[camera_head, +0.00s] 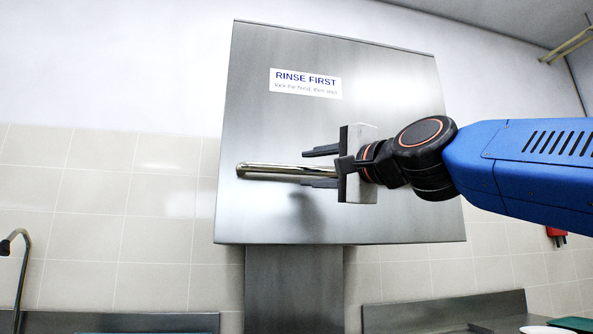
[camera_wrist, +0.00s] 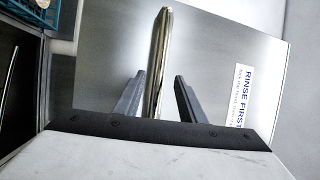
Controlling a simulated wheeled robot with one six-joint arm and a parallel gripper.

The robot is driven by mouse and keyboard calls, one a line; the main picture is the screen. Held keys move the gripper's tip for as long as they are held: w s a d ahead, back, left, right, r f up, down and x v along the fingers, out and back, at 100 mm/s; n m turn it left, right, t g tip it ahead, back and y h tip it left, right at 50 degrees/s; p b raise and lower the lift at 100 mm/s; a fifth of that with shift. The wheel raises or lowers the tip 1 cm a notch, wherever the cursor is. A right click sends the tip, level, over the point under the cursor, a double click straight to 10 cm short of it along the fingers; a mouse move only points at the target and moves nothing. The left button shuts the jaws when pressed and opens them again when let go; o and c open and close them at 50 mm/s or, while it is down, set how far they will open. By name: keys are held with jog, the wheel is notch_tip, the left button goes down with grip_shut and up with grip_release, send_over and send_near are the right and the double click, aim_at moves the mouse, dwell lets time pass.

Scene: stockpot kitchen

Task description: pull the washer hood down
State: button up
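The washer hood (camera_head: 390,110) is a large brushed-steel box, raised well above the counter level. Its front carries a "RINSE FIRST" label (camera_head: 305,83) and a shiny horizontal bar handle (camera_head: 265,170). My gripper (camera_head: 305,168) comes in from the right with its fingers apart, one above and one below the bar. In the wrist view the handle (camera_wrist: 161,50) runs between the two open fingers (camera_wrist: 159,78), with a gap visible on each side. The bar's right part is hidden behind my gripper.
A steel column (camera_head: 293,290) stands beneath the hood. Steel counters flank it, the right one with a backsplash (camera_head: 445,312). A tap (camera_head: 20,245) is at far left. A white dish (camera_head: 545,330) and a green item (camera_head: 575,324) lie at lower right. Tiled wall lies behind.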

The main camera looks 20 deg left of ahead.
aim_at(299, 170)
jog(key=shift+x, duration=3.1)
grip_shut()
jog(key=shift+a+f, duration=0.1)
